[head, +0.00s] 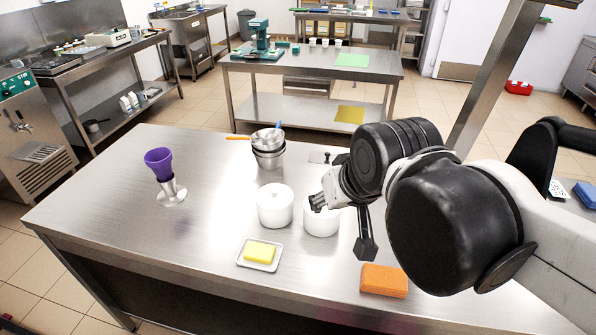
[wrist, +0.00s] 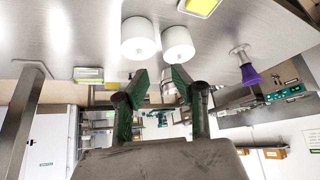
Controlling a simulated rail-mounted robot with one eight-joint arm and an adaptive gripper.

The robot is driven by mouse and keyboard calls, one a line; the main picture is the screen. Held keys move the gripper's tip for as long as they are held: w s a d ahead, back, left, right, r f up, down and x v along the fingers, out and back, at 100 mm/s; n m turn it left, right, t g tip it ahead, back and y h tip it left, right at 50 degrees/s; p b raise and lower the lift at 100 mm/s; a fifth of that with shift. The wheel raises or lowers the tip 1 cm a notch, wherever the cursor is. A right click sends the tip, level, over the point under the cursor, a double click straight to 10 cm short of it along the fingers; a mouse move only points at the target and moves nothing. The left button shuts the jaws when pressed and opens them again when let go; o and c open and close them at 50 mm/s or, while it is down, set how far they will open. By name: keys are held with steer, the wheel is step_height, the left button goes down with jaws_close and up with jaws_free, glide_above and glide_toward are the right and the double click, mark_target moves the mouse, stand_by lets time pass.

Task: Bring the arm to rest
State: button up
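My arm reaches in from the right in the head view, over the near steel table (head: 120,200). My gripper (wrist: 161,75) is open, its two green-padded fingers spread apart with nothing held between them. In the head view the gripper is partly hidden by my wrist and hangs above or in front of the right white tub (head: 322,222); whether it touches is unclear. The left white tub (head: 275,207) stands beside it. Both tubs also show in the wrist view, the picture there being upside down.
Stacked metal bowls (head: 268,158) stand behind the tubs. A purple cup (head: 159,161) sits in a metal holder at left. A yellow sponge (head: 259,252) lies on a white dish in front, an orange sponge (head: 384,280) at front right.

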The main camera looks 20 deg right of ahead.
steer(key=shift+s+f+n, duration=0.3)
steer(key=shift+s+f, duration=0.6)
steer(key=shift+s, duration=0.15)
steer(key=shift+f, duration=0.1)
